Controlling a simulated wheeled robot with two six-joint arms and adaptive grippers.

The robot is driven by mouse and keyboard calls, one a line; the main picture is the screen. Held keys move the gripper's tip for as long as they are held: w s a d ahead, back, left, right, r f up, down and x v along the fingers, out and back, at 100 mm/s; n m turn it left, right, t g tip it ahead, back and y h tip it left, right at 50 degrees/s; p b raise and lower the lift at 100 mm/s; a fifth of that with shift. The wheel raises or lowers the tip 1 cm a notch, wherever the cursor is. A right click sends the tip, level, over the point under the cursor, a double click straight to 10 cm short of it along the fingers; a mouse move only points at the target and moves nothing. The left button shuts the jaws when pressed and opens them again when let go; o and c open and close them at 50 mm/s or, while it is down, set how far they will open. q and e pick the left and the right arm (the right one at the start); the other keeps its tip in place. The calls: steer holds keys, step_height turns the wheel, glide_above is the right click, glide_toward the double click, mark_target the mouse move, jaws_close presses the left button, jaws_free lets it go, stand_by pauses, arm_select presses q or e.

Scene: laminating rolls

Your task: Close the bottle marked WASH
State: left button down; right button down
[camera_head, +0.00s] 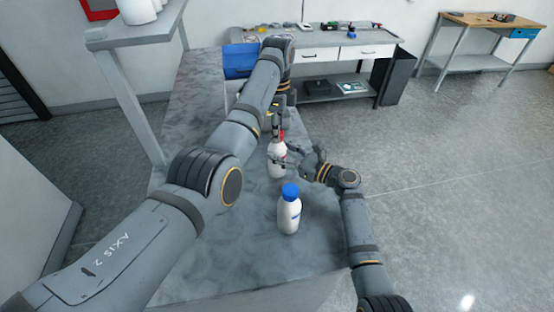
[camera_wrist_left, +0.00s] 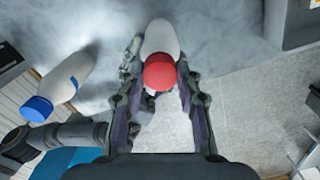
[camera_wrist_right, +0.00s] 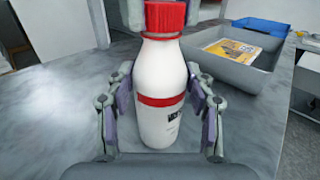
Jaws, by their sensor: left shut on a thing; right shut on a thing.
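A white bottle (camera_head: 277,159) with a red band and dark lettering, too small to read fully, stands upright on the grey table. Its red cap (camera_wrist_right: 165,18) sits at the top of its neck; I cannot tell how tight it is. In the left wrist view the cap (camera_wrist_left: 160,73) lies between the fingers of my left gripper (camera_wrist_left: 160,65), which is shut on it from above. My right gripper (camera_wrist_right: 160,100) is shut around the bottle's body from the side. A second white bottle (camera_head: 289,215) with a blue cap (camera_head: 290,190) stands nearer, apart from both grippers.
A grey tray (camera_wrist_right: 232,70) holding a yellow-printed packet lies beyond the bottle, with a blue container (camera_head: 240,60) at the table's far end. A white shelf (camera_head: 135,35) stands at the left. The table (camera_head: 230,255) is bare around the blue-capped bottle.

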arm_select(q)
steer(key=m, duration=0.5)
steer(key=shift+m, duration=0.4)
steer(key=m, duration=0.3)
steer(key=c, duration=0.9)
jaws_free()
steer(key=shift+c, duration=0.2)
steer(key=shift+r, duration=2.2)
steer(key=shift+c, duration=0.4)
